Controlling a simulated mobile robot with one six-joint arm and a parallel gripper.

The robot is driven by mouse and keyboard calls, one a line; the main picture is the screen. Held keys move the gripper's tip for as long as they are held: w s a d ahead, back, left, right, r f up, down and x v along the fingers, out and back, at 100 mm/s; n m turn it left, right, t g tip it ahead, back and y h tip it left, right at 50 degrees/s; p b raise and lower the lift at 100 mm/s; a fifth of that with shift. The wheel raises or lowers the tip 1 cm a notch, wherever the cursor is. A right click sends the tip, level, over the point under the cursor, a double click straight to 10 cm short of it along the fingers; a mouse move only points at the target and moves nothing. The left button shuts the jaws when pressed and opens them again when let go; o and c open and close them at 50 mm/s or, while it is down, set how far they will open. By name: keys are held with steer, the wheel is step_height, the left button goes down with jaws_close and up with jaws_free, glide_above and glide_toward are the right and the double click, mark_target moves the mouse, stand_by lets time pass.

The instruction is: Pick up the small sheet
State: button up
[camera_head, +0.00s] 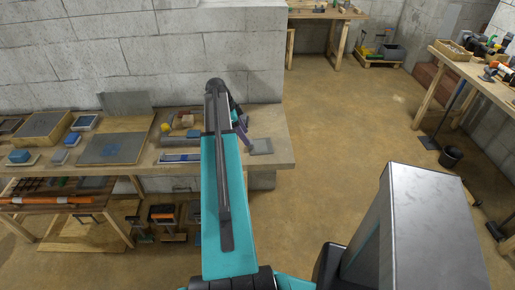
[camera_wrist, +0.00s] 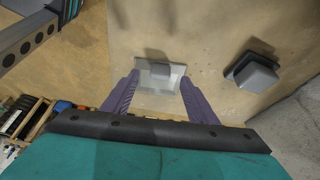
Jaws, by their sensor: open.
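In the head view, my gripper (camera_head: 244,138) is over the table's right end, partly hidden by my arm. A flat grey square (camera_head: 261,146) lies just right of it; I cannot tell whether it is the same sheet.
A grey block on a dark base (camera_wrist: 254,74) stands to the right in the wrist view. The wooden table (camera_head: 280,160) also holds a large grey plate (camera_head: 112,148), a blue block (camera_head: 18,156) and a yellow ball (camera_head: 165,127). A block wall stands behind; open floor is right.

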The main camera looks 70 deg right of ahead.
mark_target(248, 148)
steer(key=shift+f, duration=0.1)
steer(key=shift+p+x, duration=1.3)
steer(key=shift+x, duration=1.2)
steer(key=shift+a, duration=0.1)
steer(key=shift+c, duration=0.3)
steer(key=c, duration=1.1)
